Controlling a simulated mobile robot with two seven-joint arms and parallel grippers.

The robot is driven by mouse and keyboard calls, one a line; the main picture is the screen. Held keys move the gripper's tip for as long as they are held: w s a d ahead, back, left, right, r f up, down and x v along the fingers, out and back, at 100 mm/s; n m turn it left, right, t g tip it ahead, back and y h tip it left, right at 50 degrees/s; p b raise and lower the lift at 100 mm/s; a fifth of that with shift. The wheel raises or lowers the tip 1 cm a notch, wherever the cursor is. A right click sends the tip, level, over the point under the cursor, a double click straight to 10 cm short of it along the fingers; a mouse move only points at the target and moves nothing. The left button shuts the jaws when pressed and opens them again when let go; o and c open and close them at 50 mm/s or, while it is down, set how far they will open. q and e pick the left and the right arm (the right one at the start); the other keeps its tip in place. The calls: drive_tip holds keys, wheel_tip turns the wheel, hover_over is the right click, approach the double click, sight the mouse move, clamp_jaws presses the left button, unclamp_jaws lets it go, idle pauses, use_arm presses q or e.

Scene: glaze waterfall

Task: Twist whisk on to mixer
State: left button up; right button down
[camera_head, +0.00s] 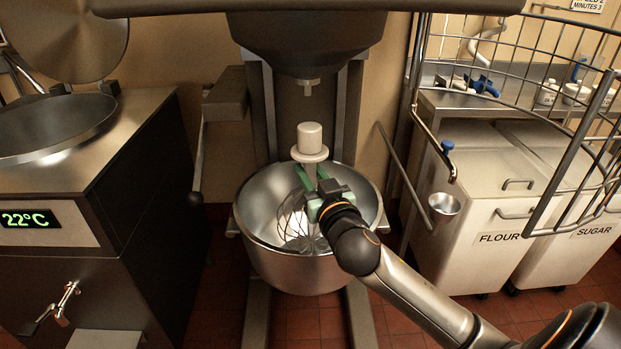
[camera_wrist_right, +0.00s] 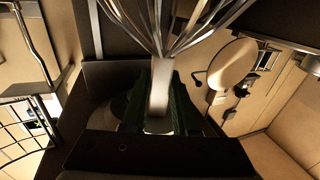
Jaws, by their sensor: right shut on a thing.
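The whisk (camera_head: 310,141) is upright over the mixer bowl, its pale hub at the top and its wire loops hanging down into the bowl. My right gripper (camera_head: 318,187) is shut on the whisk below its collar; the right wrist view shows the pale shaft (camera_wrist_right: 161,85) between the green fingers (camera_wrist_right: 160,108) with the wires spreading away. The mixer (camera_head: 307,40) stands above, and its small drive socket (camera_head: 307,86) hangs over the whisk hub with a visible gap between them. The steel mixer bowl (camera_head: 300,268) sits below. My left gripper is not in view.
A wire guard (camera_head: 520,50) hangs at the upper right, with a small metal cup (camera_head: 443,207) by it. White flour and sugar bins (camera_head: 490,215) stand at right. A steel kettle unit (camera_head: 110,140) with a 22°C display stands at left. Mixer levers (camera_head: 198,160) flank the bowl.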

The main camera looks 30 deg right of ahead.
drive_tip(key=shift+w+d+f+b, duration=0.2)
drive_tip(key=shift+w+d, duration=0.2)
drive_tip(key=shift+w, duration=0.25)
drive_tip(key=shift+w+d+f+b, duration=0.1)
drive_tip(key=shift+w+d+f, duration=0.15)
drive_tip(key=shift+w+d, duration=0.3)
drive_tip(key=shift+w+d+f+b, duration=0.1)
drive_tip(key=shift+w+d+f, duration=0.15)
drive_tip(key=shift+w, duration=0.5)
drive_tip(key=w+d, duration=0.6)
drive_tip(key=w, duration=0.4)
drive_tip(key=shift+d+r, duration=0.15)
drive_tip(key=shift+r, duration=0.3)
drive_tip(key=shift+w+r, duration=0.1)
drive_tip(key=shift+r, duration=0.05)
drive_tip(key=shift+s+r, duration=0.2)
drive_tip(key=shift+s, duration=0.15)
drive_tip(key=shift+s+a+f+p, duration=0.1)
drive_tip(key=shift+s+a+p, duration=0.1)
drive_tip(key=shift+s+p, duration=0.25)
drive_tip(key=shift+f, duration=0.15)
